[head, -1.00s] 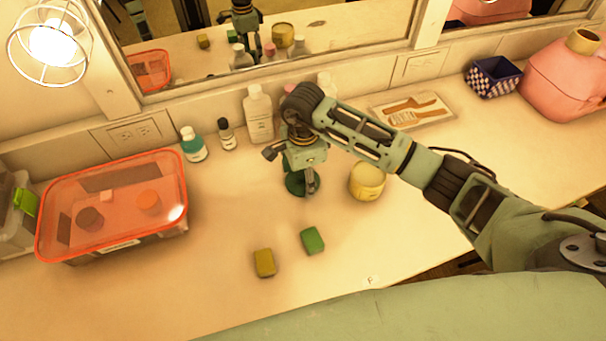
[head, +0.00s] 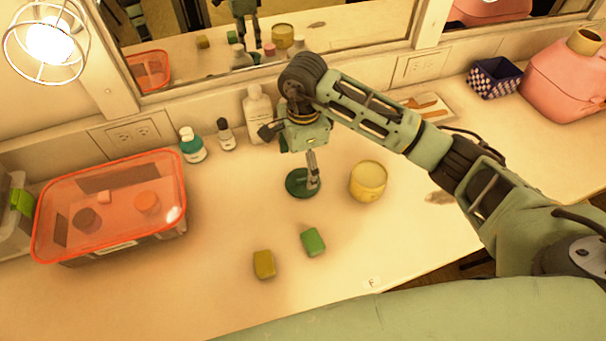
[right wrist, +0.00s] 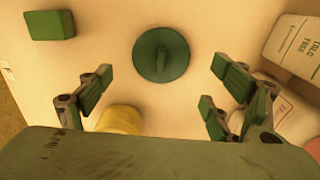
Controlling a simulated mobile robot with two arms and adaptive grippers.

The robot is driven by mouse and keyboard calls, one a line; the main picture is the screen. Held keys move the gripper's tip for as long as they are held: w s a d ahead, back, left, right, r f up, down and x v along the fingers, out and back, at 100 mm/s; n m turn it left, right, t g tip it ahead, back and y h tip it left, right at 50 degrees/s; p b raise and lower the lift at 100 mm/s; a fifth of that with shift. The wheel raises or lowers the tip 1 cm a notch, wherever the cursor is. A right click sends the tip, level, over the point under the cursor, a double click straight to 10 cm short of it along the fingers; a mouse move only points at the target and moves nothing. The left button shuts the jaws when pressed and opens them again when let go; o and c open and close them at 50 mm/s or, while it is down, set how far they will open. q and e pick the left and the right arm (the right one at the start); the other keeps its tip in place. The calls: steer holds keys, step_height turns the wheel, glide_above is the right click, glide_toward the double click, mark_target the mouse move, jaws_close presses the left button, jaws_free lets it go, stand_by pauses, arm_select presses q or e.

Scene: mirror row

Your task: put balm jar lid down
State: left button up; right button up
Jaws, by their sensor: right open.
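The balm jar lid (head: 299,184) is a dark green disc with a raised grip on top. It lies flat on the counter, and it also shows in the right wrist view (right wrist: 160,54). My right gripper (head: 312,170) is above it, open and empty, with its fingers apart on either side in the right wrist view (right wrist: 165,85). A yellow jar (head: 367,182), probably the balm jar, stands just right of the lid; part of it shows in the right wrist view (right wrist: 119,119). My left gripper is not in view.
A green block (head: 313,242) and an olive block (head: 264,265) lie in front. A red-lidded box (head: 110,205) is at left. Bottles (head: 193,146) stand along the mirror wall, one white bottle (head: 257,112) behind my gripper.

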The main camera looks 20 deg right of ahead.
mark_target(303, 179)
step_height(303, 179, up, 6)
steer(key=shift+b, duration=0.45)
